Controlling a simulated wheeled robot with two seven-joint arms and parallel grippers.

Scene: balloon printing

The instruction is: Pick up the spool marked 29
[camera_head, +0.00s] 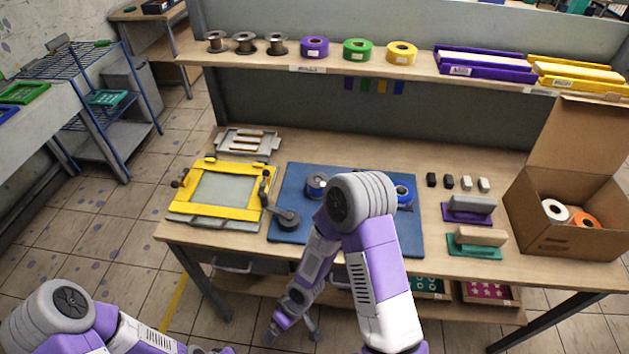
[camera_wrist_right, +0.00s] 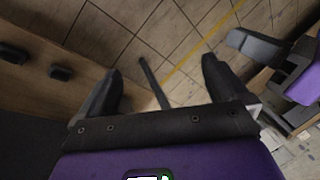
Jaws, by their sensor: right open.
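No number 29 is legible on any spool. Bare dark-cored spools (camera_head: 245,43) stand at the left of the upper shelf, beside a purple spool (camera_head: 314,47), a green spool (camera_head: 357,49) and a yellow spool (camera_head: 401,53). A grey-blue spool (camera_head: 317,184) and a blue spool (camera_head: 404,192) are on the blue mat, partly hidden by my right arm. A white roll (camera_head: 554,209) and an orange roll (camera_head: 584,221) are in the cardboard box. My right gripper (camera_head: 291,331) hangs low before the table; the right wrist view shows it open and empty (camera_wrist_right: 160,88). My left gripper is out of view.
The wooden table (camera_head: 460,263) carries a yellow frame (camera_head: 224,165), a blue mat (camera_head: 285,236), purple and green-based blocks (camera_head: 474,244) and the open cardboard box (camera_head: 573,245). The table front edge lies beside my right forearm. Tiled floor is open at the left.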

